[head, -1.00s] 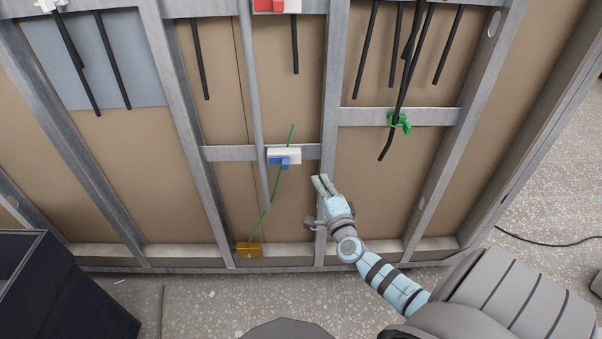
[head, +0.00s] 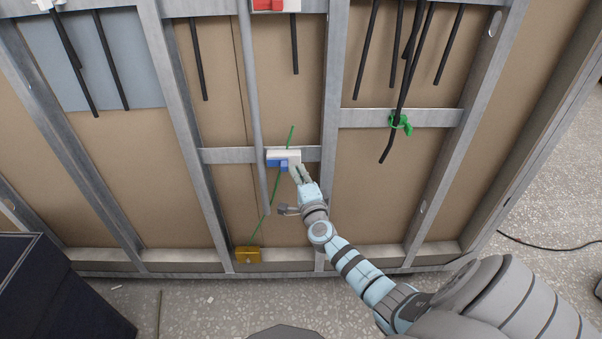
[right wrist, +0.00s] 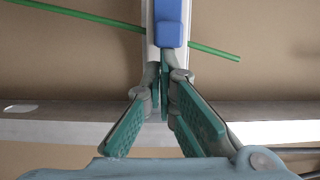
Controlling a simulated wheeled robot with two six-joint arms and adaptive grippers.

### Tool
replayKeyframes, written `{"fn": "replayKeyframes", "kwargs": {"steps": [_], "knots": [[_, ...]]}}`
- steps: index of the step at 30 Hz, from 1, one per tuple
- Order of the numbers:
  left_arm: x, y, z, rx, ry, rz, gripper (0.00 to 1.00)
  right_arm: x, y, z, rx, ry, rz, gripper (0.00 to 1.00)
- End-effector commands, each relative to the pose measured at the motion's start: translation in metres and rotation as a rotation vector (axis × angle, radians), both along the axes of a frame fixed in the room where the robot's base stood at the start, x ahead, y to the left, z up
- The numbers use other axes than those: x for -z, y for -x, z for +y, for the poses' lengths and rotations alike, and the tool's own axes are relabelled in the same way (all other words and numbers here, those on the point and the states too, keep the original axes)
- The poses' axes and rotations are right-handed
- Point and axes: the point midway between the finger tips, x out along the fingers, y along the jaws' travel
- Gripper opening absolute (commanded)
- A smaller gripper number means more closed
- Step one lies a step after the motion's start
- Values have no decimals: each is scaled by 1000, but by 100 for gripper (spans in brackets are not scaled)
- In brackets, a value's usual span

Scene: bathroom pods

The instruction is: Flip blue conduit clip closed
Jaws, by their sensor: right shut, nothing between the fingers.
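The blue conduit clip (head: 275,162) sits on a white block (head: 292,155) on the metal cross rail in the head view. It also shows at the top of the right wrist view (right wrist: 171,25). My right gripper (head: 298,174) is just right of and below the clip, its fingers shut and empty. In the right wrist view the fingertips (right wrist: 165,82) are close to the clip's lower end. I cannot tell whether they touch it. Whether the clip is open or closed is too small to tell. My left gripper is not in view.
A grey vertical pipe (head: 252,100) runs down left of the clip. A thin green rod (head: 272,197) slants past it toward a yellow box (head: 248,254). Metal studs (head: 331,110) flank the bay. A green clip (head: 401,123) with black cables hangs to the right.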

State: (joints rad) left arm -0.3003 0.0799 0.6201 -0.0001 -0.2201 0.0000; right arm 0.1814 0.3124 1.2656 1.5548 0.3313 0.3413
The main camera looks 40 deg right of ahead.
Motion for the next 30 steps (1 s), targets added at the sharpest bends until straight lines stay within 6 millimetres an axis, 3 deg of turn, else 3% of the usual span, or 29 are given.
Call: {"fn": "replayKeyframes", "kwargs": {"steps": [7,19,28,30], "knots": [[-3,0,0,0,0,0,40,-1,-24,32,-3,-2,-1,0],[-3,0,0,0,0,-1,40,-1,-26,34,-3,-1,0,0],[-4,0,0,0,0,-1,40,0,-12,6,-15,2,1,0],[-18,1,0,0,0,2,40,-3,7,17,-17,-3,3,0]]}}
